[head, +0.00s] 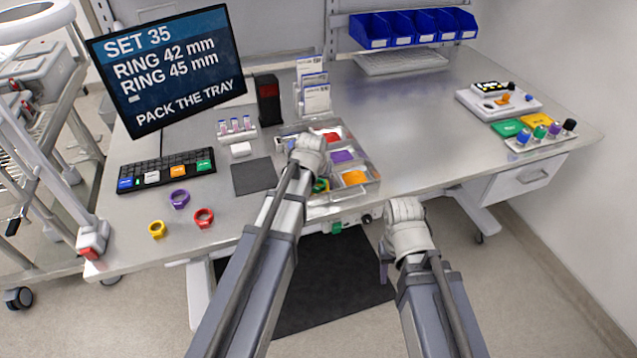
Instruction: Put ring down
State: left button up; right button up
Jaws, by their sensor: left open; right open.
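My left gripper (314,178) is open over the left part of a clear divided tray (372,189). Its wrist and arm hide much of that side. A green ring (320,185) shows just below it, in or at the tray; whether they touch is not clear. A purple ring (179,199), a red ring (204,217) and a yellow ring (157,229) lie on the desk to the left. My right gripper (385,272) is open and appears empty, in front of the desk edge. The monitor (170,68) reads SET 35, RING 42 mm, RING 45 mm, PACK THE TRAY.
The tray holds red, purple (342,156) and orange pieces. A dark mat (254,176) lies left of it, beside a keyboard (167,171). A card stand (314,95) and blue bins (412,27) stand behind. The desk (430,130) is clear right of the tray.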

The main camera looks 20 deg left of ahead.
pick_arm(q)
jog(key=shift+r, duration=0.15)
jog(key=shift+s+r+p, duration=0.2)
jog(key=shift+r+p, duration=0.35)
jog(key=shift+p, duration=0.15)
jog(key=p+v, duration=1)
jog(key=v, duration=0.1)
jog(key=s+d+m+g, duration=0.2)
jog(key=s+d, duration=0.4)
jog(key=s, duration=0.3)
jog(key=s+d+f+m+g+y, duration=0.1)
jog(key=s+d+m+g, duration=0.1)
jog(key=s+d, duration=0.4)
jog(key=s+g, duration=0.1)
jog(key=s, duration=0.2)
jog(key=shift+s+d+f+m, duration=0.3)
jog(key=shift+s+d, duration=0.05)
jog(key=shift+f, duration=0.1)
